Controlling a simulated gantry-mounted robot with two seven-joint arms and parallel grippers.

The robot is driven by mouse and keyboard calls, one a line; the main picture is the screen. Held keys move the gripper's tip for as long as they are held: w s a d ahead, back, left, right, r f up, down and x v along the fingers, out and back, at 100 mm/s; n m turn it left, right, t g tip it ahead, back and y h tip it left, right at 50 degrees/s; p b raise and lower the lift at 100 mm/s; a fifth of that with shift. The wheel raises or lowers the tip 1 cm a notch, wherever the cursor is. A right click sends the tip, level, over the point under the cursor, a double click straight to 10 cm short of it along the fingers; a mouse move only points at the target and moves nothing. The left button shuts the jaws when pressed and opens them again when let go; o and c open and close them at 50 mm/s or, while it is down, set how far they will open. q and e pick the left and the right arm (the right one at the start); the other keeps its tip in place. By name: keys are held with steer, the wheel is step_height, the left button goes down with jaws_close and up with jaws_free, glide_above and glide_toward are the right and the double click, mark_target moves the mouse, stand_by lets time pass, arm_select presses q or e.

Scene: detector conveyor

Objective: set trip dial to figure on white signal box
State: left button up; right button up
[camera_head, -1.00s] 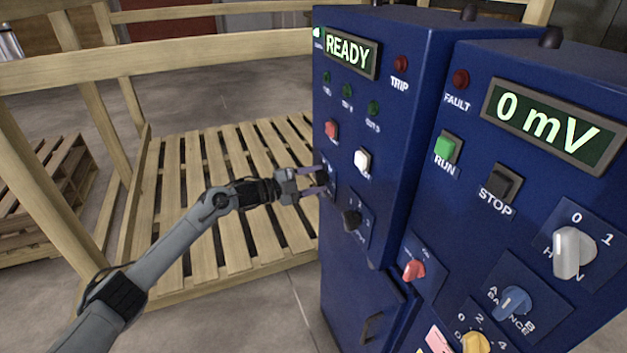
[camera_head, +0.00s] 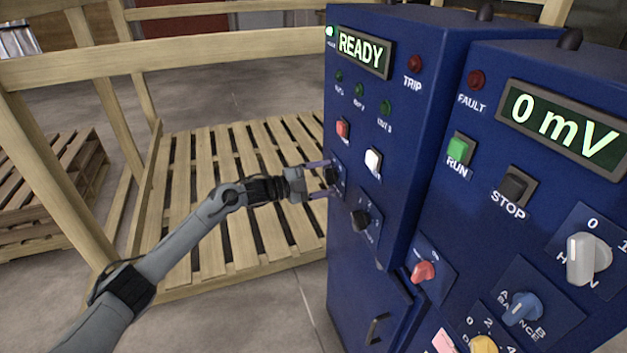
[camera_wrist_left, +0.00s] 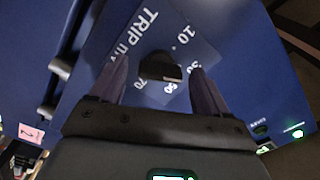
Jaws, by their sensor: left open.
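The trip dial (camera_wrist_left: 160,67) is a black knob on a blue plate (camera_wrist_left: 185,35) marked TRIP mV, with 10, 50 and 70 readable around it in the left wrist view. In the head view the dial (camera_head: 332,176) is small and partly covered by my fingers, so its setting is unclear. My left gripper (camera_wrist_left: 159,72) is open, with one finger on each side of the knob. I cannot tell whether either finger touches it. In the head view my left gripper (camera_head: 326,179) is at the left cabinet's face. I see no white signal box. My right gripper is not in view.
The blue left cabinet (camera_head: 355,270) has a READY display (camera_head: 363,53), a red button (camera_head: 343,130), a white button (camera_head: 373,162) and another black knob (camera_head: 360,220) close by. The right cabinet shows 0 mV (camera_head: 563,124). A wooden pallet (camera_head: 240,243) lies behind my arm.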

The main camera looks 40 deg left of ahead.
arm_select(q)
steer(key=p+v, duration=0.2)
steer(key=v, duration=0.8)
steer(key=shift+s+a, duration=0.15)
steer(key=shift+s, duration=0.15)
steer(key=shift+f, duration=0.1)
